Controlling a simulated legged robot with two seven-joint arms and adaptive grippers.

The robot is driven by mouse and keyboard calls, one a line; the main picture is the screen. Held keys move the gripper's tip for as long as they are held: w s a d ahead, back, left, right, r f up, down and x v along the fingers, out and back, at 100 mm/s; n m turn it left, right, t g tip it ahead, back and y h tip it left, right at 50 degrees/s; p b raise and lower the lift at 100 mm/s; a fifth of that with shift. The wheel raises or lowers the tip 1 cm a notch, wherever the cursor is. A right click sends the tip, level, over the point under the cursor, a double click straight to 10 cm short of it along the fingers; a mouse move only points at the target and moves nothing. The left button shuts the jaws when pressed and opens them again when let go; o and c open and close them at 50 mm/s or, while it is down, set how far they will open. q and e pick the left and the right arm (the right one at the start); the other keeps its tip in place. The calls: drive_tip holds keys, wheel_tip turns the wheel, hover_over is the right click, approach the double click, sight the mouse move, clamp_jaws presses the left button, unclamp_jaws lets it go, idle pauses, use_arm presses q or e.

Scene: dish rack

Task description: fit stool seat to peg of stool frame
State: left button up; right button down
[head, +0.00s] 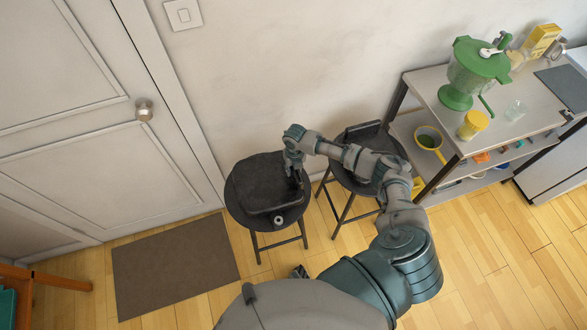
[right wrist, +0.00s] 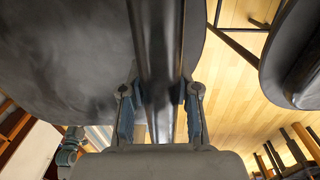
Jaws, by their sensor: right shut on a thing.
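A stool (head: 240,212) with a dark round top stands in the middle of the head view. A dark seat-like piece (head: 262,180) with a raised edge lies over that top or just above it; I cannot tell if they touch. A small grey round stub, perhaps the peg (head: 278,220), shows at the near side, uncovered. My right gripper (head: 296,174) is over the seat's right part. In the right wrist view it is shut on a dark bar (right wrist: 158,60), seemingly the seat's raised edge, beside a broad dark surface (right wrist: 60,60). My left gripper is not in view.
A second dark stool (head: 345,180) stands close to the right, partly behind my right arm. A shelf table (head: 425,90) with a green juicer (head: 470,75) stands farther right. A brown mat (head: 172,265) lies left on the wooden floor, before the door (head: 90,120).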

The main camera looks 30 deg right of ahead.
drive_tip(key=shift+d+f, duration=0.15)
drive_tip(key=c, duration=0.8)
unclamp_jaws()
drive_tip(key=shift+o, duration=0.2)
drive_tip(key=shift+f, duration=0.1)
drive_tip(key=r, duration=1.2)
drive_tip(key=shift+d, duration=0.2)
